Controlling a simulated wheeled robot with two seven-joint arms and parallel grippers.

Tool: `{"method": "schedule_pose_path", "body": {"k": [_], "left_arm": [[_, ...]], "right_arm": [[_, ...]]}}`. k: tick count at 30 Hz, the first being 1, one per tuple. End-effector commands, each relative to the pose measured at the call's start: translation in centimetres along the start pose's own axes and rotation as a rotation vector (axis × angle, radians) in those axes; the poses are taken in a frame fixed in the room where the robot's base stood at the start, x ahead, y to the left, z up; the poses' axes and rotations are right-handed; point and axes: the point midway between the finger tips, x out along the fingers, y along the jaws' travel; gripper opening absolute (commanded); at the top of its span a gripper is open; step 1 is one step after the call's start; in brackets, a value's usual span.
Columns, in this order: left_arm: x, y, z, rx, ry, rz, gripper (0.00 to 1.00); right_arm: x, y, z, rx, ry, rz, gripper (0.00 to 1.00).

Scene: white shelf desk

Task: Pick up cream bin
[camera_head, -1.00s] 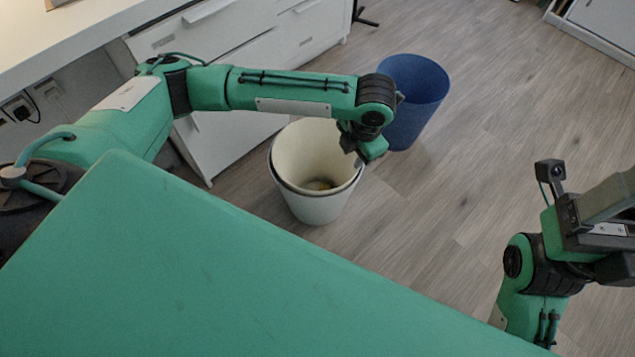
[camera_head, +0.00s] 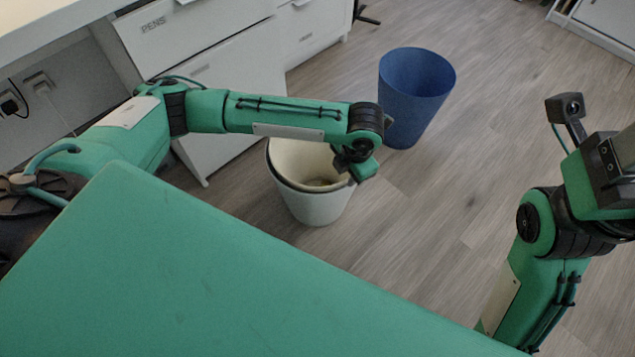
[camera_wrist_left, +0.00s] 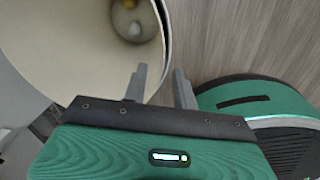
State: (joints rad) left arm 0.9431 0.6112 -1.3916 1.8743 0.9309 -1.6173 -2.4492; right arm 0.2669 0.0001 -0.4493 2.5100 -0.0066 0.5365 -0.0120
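The cream bin (camera_head: 318,208) stands upright on the floor below the drawers in the head view, with a few small items at its bottom. In the left wrist view the cream bin (camera_wrist_left: 75,45) fills the upper left, with a yellow and a whitish item inside. My left gripper (camera_head: 350,168) is at the bin's right rim. In the left wrist view its fingers (camera_wrist_left: 160,78) are apart, one over the bin's inside and one outside, with the rim between them. Contact with the wall cannot be told. My right gripper (camera_head: 622,165) is at the right edge, its fingertips hidden.
A blue bin (camera_head: 415,95) stands behind and to the right of the cream bin, close to my left wrist. White drawers (camera_head: 225,75) stand behind my left forearm. The wooden floor (camera_head: 480,140) is clear in the middle and right.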

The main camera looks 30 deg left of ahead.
Motion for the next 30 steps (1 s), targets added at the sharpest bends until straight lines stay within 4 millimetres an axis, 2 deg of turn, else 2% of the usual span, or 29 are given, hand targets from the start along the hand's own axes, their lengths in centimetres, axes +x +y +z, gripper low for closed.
{"method": "schedule_pose_path", "body": {"k": [1,3,13,14,18,30], "left_arm": [[1.12,-0.01,-0.02,-0.001,0.001,0.001,0.28],[1.61,0.03,-0.02,-0.001,0.001,0.001,0.28],[1.83,0.09,-0.01,0.000,0.000,0.002,0.28],[1.82,0.09,-0.01,0.000,0.000,0.002,0.26],[1.82,0.09,-0.01,0.000,0.000,0.002,0.00],[1.74,0.10,0.01,0.000,0.000,0.002,0.00]], "right_arm": [[-0.25,0.10,-0.12,-0.003,0.010,0.005,0.80],[-0.03,0.20,-0.15,-0.004,0.017,0.008,0.80],[0.36,0.30,-0.09,-0.004,0.020,0.010,0.80],[0.36,0.30,-0.09,-0.004,0.020,0.010,0.80],[0.35,0.30,-0.09,-0.004,0.020,0.010,0.80],[0.39,0.30,-0.09,-0.005,0.020,0.009,0.80]]}}
